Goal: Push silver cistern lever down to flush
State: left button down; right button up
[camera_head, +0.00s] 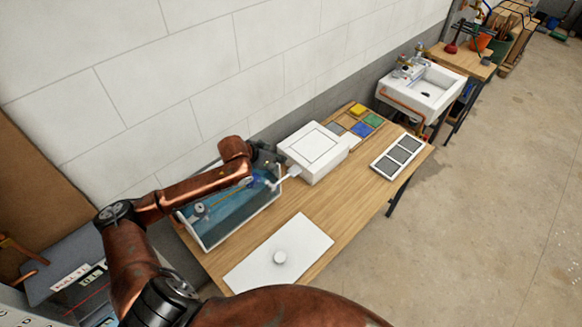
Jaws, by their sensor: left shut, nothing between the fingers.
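The open cistern (242,229) stands on the wooden bench against the wall, with blue water and fittings inside. A small pale silver lever (286,175) sticks out at its right end, towards a white box. My left arm reaches over the cistern from the left. My left gripper (268,160) is dark, shut and empty, at the cistern's far right corner, close to the lever. I cannot tell whether it touches the lever. My arm hides part of the cistern's back edge. My right gripper is not in view.
A white lid with a round knob (290,245) lies at the bench's front. A white box (314,152), coloured tiles (361,129) and a grey-panelled frame (397,156) are to the right. A sink (425,88) stands beyond.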

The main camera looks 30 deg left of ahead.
aim_at(297, 168)
pick_arm(q)
jog(key=p+x, duration=0.1)
jog(key=x, duration=0.6)
jog(key=shift+d, duration=0.1)
notch_tip(297, 168, down, 3)
jog(key=shift+w+r+p, duration=0.15)
jog(key=shift+w+p, duration=0.05)
jog(key=shift+p, duration=0.1)
jog(key=shift+f, duration=0.9)
jog(key=shift+d, duration=0.1)
